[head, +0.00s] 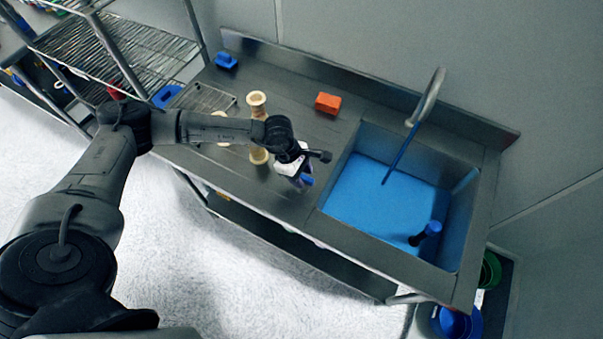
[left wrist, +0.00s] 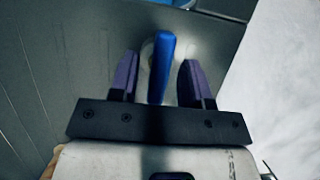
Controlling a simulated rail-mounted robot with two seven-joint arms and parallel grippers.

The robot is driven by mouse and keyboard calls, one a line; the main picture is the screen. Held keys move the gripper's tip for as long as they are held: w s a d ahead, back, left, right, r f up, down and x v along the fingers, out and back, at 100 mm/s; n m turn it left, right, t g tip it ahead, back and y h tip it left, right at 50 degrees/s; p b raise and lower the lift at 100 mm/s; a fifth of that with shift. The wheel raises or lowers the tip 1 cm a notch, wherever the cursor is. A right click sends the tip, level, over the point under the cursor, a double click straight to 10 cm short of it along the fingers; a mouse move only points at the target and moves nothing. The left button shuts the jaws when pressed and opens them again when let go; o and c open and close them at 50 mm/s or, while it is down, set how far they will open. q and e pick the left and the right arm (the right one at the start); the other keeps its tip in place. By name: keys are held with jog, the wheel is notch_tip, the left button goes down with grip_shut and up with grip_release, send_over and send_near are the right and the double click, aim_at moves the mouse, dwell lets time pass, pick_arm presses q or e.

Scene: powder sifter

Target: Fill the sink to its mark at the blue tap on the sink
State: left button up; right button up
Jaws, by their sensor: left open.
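The steel sink (head: 478,215) holds a sheet of blue water (head: 375,200). A thin blue stream (head: 398,155) runs from the curved spout (head: 432,92) into it. A light blue strip (head: 464,181) shows on the sink's right wall; I cannot tell whether it is the mark. My left gripper (head: 299,180) is over the counter just left of the sink, at the blue tap handle (head: 308,180). In the left wrist view the blue handle (left wrist: 161,66) stands between the two open purple fingers of the gripper (left wrist: 158,75), with gaps on both sides. My right gripper is not in view.
A dark post with a blue top (head: 430,230) stands in the sink. An orange block (head: 327,103), cream spindle-shaped pieces (head: 257,105) and a blue item (head: 226,60) are on the counter (head: 290,85). A wire shelf (head: 110,50) stands left. Blue and green containers (head: 455,322) are at lower right.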

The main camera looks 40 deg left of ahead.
pick_arm(q)
grip_shut()
jog(key=shift+n+t, duration=0.4)
jog(key=shift+n, duration=0.5)
grip_release()
jog(key=shift+r, duration=0.1)
jog(key=v, duration=1.3)
jog(key=shift+r, duration=0.35)
jog(key=shift+a, duration=0.1)
